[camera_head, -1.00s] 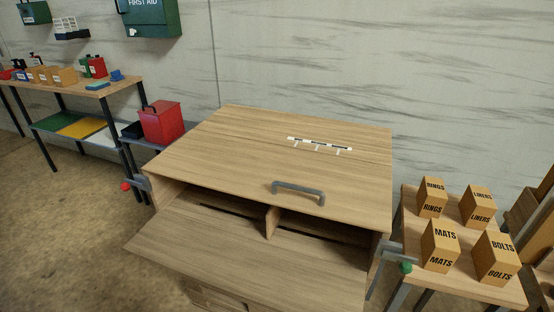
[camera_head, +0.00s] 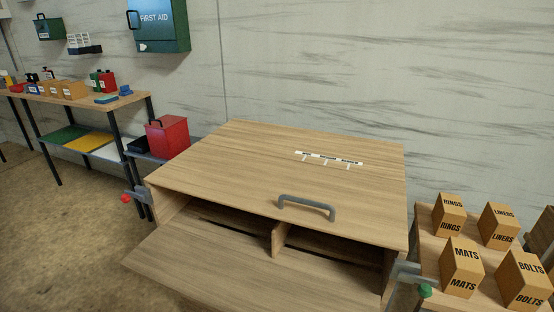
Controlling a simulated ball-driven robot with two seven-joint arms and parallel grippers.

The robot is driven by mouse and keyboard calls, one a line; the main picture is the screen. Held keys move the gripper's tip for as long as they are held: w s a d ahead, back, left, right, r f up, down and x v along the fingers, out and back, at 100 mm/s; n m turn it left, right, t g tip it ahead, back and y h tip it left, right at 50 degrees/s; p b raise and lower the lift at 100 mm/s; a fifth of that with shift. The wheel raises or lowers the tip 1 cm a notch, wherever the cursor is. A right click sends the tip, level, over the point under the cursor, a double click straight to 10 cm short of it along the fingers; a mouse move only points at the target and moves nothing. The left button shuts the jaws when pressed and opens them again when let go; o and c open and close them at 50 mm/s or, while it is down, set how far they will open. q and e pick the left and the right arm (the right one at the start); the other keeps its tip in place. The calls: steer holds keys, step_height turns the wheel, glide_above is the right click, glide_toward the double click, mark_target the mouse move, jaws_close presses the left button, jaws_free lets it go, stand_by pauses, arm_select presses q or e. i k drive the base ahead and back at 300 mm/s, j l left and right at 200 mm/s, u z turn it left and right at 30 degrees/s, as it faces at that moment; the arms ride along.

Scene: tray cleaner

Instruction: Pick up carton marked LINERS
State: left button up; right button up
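The carton marked LINERS (camera_head: 499,226) stands upright at the back right of a small wooden side table (camera_head: 428,228). The RINGS carton (camera_head: 449,215) is to its left, the MATS carton (camera_head: 461,267) in front to the left, and the BOLTS carton (camera_head: 523,280) in front to the right. The front cartons stand close before it, and its label shows on the top and front faces. Neither of my grippers shows in the head view.
A wooden cabinet (camera_head: 270,165) with a grey handle (camera_head: 306,207) and a lowered front flap (camera_head: 215,270) fills the middle. A green knob (camera_head: 425,290) on a bracket juts between cabinet and side table. A red bin (camera_head: 167,137) and a shelf bench (camera_head: 75,98) stand left.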

mark_target(497, 227)
steer(key=z, duration=1.4)
steer(key=i+l, duration=0.15)
steer(key=l, duration=0.25)
steer(key=i+l+u, duration=0.1)
steer(key=l, duration=0.25)
steer(key=i+l, duration=0.15)
steer(key=l, duration=0.25)
